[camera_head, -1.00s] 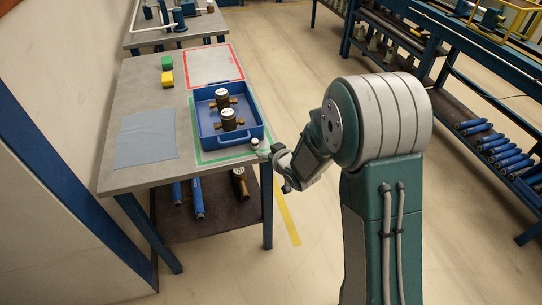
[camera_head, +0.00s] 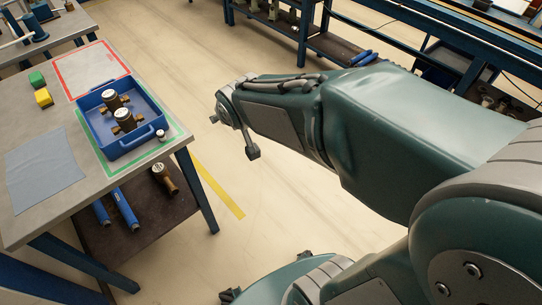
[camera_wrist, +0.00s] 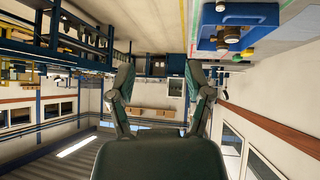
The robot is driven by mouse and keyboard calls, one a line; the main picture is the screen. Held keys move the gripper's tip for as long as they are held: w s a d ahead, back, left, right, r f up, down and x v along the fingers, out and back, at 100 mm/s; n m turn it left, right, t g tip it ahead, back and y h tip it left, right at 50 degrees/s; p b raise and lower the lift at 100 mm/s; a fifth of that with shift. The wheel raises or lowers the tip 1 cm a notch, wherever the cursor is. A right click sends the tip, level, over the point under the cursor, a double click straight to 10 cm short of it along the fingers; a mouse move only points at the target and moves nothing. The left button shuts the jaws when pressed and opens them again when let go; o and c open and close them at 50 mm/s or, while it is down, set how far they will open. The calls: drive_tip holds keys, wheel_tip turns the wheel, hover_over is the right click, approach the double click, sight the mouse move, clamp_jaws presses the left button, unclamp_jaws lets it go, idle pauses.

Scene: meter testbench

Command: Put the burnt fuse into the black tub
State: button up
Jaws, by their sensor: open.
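No thing in these frames can be clearly told as the burnt fuse. A small white-topped cylinder (camera_head: 161,135) stands at the right side of the blue tray on the bench; what it is I cannot tell. No black tub is clearly recognisable. My gripper (camera_head: 233,134) is in the air over the floor, to the right of the bench and apart from it. In the wrist view my gripper (camera_wrist: 161,82) has its two fingers spread with nothing between them. That view is upside down, with the bench at its upper right.
The blue tray (camera_head: 112,150) holds two brass-and-black meters (camera_head: 124,120) inside a green outline. A red outline, a grey cloth (camera_head: 42,168), and green and yellow blocks (camera_head: 43,97) lie on the bench. Pipes lie on its lower shelf. A blue-framed rack stands behind. Open floor lies between.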

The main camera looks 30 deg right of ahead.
drive_tip(key=s+d+r+g, duration=0.1)
drive_tip(key=s, duration=0.7)
drive_tip(key=s+d+r+m+g, duration=0.1)
drive_tip(key=s+r+g, duration=0.1)
drive_tip(key=s, duration=0.7)
drive_tip(key=shift+s+r+m, duration=0.25)
drive_tip(key=shift+r+m, duration=0.05)
drive_tip(key=shift+s, duration=0.5)
drive_tip(key=c, duration=0.3)
drive_tip(key=shift+c, duration=0.2)
drive_tip(key=shift+w+a+f, duration=0.1)
drive_tip(key=shift+w, duration=0.05)
